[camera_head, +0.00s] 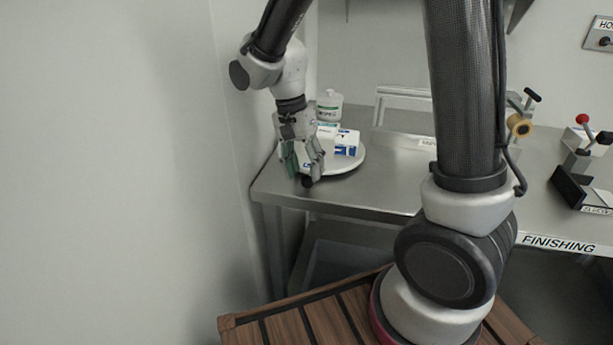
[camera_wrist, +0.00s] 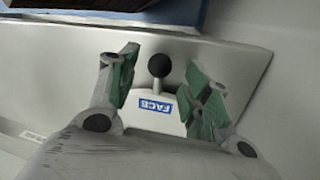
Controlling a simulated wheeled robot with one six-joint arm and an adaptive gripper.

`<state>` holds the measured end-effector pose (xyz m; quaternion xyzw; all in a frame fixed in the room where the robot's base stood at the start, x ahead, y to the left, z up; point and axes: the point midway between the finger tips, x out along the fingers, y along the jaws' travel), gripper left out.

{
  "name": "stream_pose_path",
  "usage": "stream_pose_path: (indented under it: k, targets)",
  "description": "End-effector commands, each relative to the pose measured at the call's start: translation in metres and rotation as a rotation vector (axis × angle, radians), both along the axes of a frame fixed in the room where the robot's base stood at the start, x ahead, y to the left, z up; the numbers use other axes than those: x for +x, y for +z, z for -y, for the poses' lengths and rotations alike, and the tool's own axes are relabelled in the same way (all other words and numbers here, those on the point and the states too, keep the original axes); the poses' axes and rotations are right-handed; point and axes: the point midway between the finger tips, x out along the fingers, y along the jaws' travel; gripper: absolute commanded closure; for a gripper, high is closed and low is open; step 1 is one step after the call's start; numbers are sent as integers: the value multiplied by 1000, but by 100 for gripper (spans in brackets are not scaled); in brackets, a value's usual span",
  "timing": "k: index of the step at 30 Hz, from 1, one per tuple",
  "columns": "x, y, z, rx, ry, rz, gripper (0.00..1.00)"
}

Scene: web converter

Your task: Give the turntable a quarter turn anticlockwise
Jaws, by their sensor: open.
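The turntable (camera_head: 350,165) is a white round disc on the steel table, near its left end. A white bottle (camera_head: 330,106) and white-and-blue boxes (camera_head: 347,143) stand on it. A black ball knob (camera_head: 307,183) sits at its near left edge; it also shows in the wrist view (camera_wrist: 159,65). A blue label (camera_wrist: 156,107) lies on the disc next to the knob. My gripper (camera_head: 304,174) is open, pointing down over that edge. In the wrist view its green-padded fingers stand on either side of the knob, apart from it. The boxes partly hide behind my gripper.
A wall (camera_head: 130,170) rises close on the left of the table. A metal frame (camera_head: 402,92) stands behind, right of the turntable. Clamp fixtures (camera_head: 583,150) stand far right. The steel table (camera_head: 385,165) is bare just right of the turntable.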

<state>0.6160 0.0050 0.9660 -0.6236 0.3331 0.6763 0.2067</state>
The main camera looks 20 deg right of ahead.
Motion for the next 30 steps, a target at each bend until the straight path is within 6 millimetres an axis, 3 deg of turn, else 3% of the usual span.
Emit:
stream_pose_path:
  k: [6,15,24,30]
  targets:
    - [-4,-25,4,0,1,0,51]
    - [-4,-28,4,1,1,1,51]
    - [-4,-28,4,1,2,0,100]
    - [-3,-28,4,1,4,1,100]
